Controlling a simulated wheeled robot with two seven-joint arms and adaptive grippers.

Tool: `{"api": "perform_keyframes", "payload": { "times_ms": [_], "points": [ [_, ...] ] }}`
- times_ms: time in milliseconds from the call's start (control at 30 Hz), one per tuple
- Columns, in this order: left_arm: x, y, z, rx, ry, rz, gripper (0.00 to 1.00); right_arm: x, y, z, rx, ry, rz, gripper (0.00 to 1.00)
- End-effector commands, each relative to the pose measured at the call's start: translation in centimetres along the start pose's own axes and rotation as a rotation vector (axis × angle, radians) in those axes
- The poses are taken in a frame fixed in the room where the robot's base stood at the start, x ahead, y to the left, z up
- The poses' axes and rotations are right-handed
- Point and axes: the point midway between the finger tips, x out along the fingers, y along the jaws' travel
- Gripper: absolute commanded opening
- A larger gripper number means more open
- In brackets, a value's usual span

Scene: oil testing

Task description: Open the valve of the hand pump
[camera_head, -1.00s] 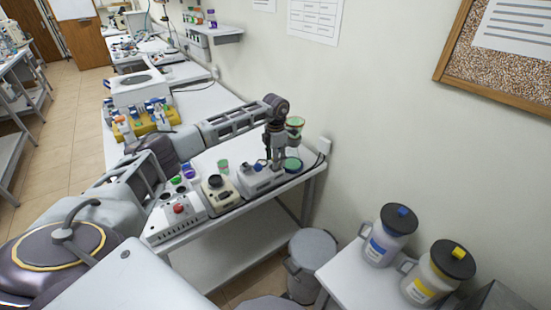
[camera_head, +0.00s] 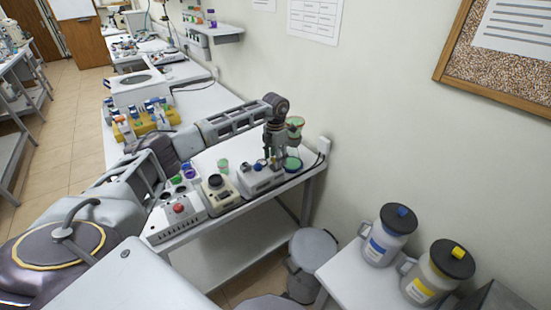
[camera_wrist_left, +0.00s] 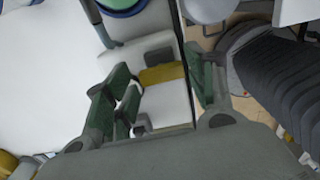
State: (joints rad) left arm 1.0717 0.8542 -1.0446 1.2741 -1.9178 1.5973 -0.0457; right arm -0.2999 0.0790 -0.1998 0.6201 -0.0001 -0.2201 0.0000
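A small grey-white box unit (camera_head: 262,181) with a blue knob (camera_head: 257,167) stands at the near right end of the bench and seems to be the hand pump. My left gripper (camera_head: 275,160) points down over its right end, close to its top. In the left wrist view, the two green-padded fingers (camera_wrist_left: 160,88) are apart. Below and between them show a yellowish part (camera_wrist_left: 163,74) and pale surfaces. I cannot tell which part is the valve, or whether a finger touches it. My right gripper is not in view.
A glass flask with green contents (camera_head: 292,164) stands just behind the gripper, with a funnel (camera_head: 295,124) above. A dial unit (camera_head: 219,192) and a red-button unit (camera_head: 177,212) stand to the left.

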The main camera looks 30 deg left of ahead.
Motion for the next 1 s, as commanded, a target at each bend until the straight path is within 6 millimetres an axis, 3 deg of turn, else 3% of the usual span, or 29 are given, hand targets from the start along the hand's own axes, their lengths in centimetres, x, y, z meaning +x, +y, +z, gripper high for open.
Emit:
{"api": "perform_keyframes", "payload": {
  "times_ms": [567,1000],
  "points": [
    [-0.5,-0.1,-0.1,0.003,0.003,-0.001,0.66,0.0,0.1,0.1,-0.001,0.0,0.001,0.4],
    [-6.0,-0.1,0.0,0.003,0.001,0.0,0.66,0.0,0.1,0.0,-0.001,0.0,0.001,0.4]
  ]
}}
